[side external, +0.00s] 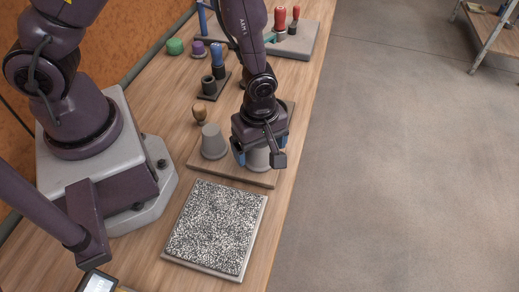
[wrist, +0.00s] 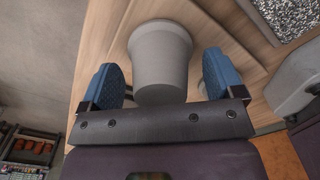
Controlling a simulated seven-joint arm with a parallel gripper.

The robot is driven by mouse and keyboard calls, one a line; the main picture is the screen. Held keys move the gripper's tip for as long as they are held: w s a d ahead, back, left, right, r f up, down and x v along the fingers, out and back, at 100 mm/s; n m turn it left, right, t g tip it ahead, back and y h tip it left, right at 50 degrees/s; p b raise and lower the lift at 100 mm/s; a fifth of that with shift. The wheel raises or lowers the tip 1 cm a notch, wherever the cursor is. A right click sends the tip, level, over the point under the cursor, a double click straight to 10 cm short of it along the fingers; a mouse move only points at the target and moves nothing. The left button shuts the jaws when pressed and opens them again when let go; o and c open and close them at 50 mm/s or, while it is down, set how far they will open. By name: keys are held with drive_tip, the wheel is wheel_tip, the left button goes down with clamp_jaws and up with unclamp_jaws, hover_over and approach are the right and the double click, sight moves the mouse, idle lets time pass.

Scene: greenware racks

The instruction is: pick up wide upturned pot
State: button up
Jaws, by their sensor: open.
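A grey upturned pot (side external: 257,160) stands on a wooden board (side external: 262,180), wider at its base than at its top. My gripper (side external: 261,148) is directly above and around it, pointing down, and hides much of it in the side view. In the wrist view the pot (wrist: 160,48) lies between the two blue fingers of my open gripper (wrist: 161,68), with a gap on each side. A second grey upturned pot (side external: 213,142) stands to the left on the same board. I cannot tell from these views which is wider.
A small brown knobbed piece (side external: 199,113) stands just behind the second pot. A speckled slab (side external: 217,228) lies in front of the board. Dark cylinders (side external: 209,85), a green piece (side external: 175,46) and a purple piece (side external: 198,48) stand farther back. The table edge drops to floor at right.

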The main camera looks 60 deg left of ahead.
drive_tip(key=c, duration=1.1)
drive_tip(key=shift+r, duration=0.1)
